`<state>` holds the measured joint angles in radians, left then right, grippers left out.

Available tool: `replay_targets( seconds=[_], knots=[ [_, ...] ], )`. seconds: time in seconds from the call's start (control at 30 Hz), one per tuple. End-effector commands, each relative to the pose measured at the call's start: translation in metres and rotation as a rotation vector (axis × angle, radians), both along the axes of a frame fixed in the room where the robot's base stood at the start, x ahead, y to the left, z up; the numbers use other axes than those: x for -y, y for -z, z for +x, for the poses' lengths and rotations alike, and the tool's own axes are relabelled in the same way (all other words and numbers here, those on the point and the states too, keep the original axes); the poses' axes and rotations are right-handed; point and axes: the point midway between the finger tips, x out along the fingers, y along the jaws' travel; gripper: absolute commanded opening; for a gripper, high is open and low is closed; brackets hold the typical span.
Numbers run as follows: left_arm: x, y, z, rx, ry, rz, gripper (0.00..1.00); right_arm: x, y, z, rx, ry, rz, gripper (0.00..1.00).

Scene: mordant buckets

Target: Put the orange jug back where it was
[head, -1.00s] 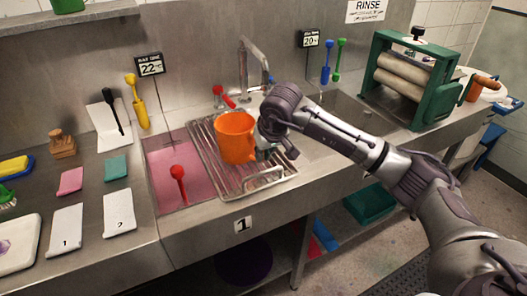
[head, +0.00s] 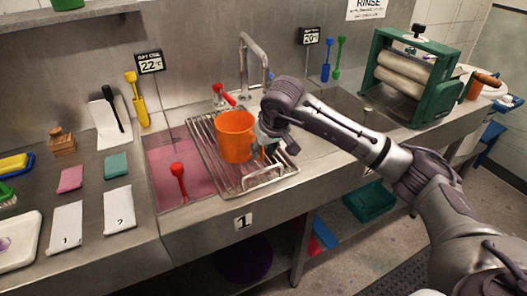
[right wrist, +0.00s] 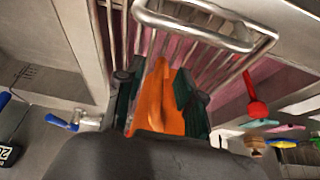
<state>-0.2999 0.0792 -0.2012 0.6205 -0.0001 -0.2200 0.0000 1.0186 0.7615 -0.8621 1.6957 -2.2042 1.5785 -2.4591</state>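The orange jug (head: 235,137) stands upright on the wire rack (head: 202,130) over the pink-filled sink basin (head: 165,160). My right gripper (head: 266,152) is at the jug's right side, by its handle. In the right wrist view, orange of the jug (right wrist: 158,95) shows between the two dark green finger pads of the gripper (right wrist: 160,100). The fingers look spread, one on each side of the handle; contact is hard to make out. My left gripper is not in view.
A red ladle (head: 178,180) stands in the pink basin left of the rack. The faucet (head: 243,60) rises behind the jug. A green roller wringer (head: 408,80) stands to the right. Cloths and a yellow scoop (head: 138,100) are on the left.

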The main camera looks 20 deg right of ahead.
Motion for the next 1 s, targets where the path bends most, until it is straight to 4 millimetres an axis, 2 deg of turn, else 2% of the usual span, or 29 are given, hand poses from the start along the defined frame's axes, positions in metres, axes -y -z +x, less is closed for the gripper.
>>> replay_targets(
  seconds=[0.3, 0.5, 0.7, 1.0],
  knots=[
    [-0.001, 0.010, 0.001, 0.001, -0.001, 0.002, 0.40, 0.001, -0.061, -0.026, 0.006, 0.000, -0.001, 0.37],
    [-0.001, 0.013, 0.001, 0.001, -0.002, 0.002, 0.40, 0.001, -0.090, -0.039, 0.002, 0.000, -0.001, 0.37],
    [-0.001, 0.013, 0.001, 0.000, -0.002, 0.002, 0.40, 0.001, -0.101, -0.045, -0.001, 0.000, -0.001, 0.37],
    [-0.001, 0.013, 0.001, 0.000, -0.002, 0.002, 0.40, 0.001, -0.101, -0.045, -0.001, 0.000, -0.001, 0.37]
  ],
)
